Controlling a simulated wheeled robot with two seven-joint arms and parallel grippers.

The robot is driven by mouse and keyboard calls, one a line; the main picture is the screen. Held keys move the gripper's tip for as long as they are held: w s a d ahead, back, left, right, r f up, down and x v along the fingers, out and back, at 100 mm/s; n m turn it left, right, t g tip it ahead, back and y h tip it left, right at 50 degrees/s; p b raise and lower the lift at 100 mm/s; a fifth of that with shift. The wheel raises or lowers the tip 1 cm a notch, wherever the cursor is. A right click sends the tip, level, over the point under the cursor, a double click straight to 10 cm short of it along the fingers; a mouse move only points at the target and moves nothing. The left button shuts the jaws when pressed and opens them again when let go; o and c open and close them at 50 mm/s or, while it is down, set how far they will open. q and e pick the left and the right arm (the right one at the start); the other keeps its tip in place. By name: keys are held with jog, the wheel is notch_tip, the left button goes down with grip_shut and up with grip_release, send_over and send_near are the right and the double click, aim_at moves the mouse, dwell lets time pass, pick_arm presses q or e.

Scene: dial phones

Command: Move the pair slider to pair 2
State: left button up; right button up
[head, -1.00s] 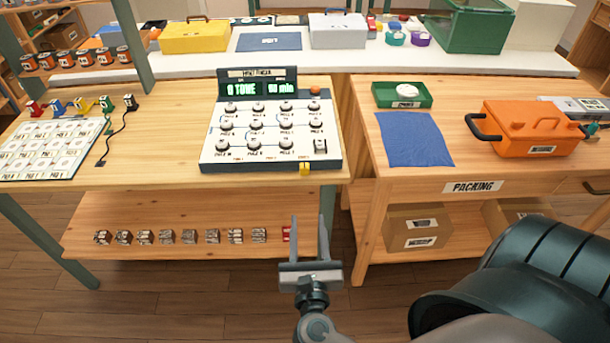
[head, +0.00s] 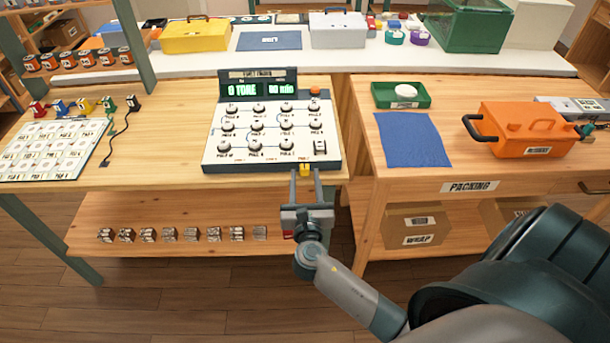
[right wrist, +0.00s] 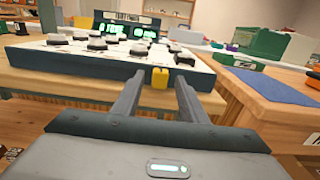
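The pair slider is a small yellow tab (head: 305,170) on the front edge of the white tone finder panel (head: 270,134), near its right end. It also shows in the right wrist view as a yellow block (right wrist: 160,78). My right gripper (head: 305,176) is open, its fingers pointing at the tab with one finger on each side. In the right wrist view the fingers (right wrist: 155,92) stand apart, and I cannot tell whether they touch the tab. The panel's display (head: 256,89) glows green. The slider's pair marks are too small to read. My left gripper is not in view.
A blue cloth (head: 413,139), a green tray (head: 401,95) and an orange case (head: 524,127) are on the packing table at the right. A label sheet (head: 51,149) and coloured plugs lie at the left. Small metal blocks (head: 190,234) stand on the shelf below.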

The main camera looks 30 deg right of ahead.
aim_at(272, 167)
jog(key=shift+w+d, duration=0.15)
jog(key=shift+w, duration=0.05)
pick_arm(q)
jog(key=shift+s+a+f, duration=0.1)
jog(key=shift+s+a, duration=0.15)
pick_arm(e)
jog(key=shift+w, duration=0.1)
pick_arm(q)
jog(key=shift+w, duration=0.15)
pick_arm(e)
grip_shut()
jog(key=w+a, duration=0.1)
jog(key=a, duration=0.1)
jog(key=w+a, duration=0.2)
jog(key=a, duration=0.1)
jog(key=w+a, duration=0.1)
jog(key=a, duration=0.1)
jog(key=shift+w+a, duration=0.35)
jog(key=shift+w, duration=0.05)
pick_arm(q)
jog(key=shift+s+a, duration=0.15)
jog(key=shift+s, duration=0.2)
pick_arm(e)
grip_release()
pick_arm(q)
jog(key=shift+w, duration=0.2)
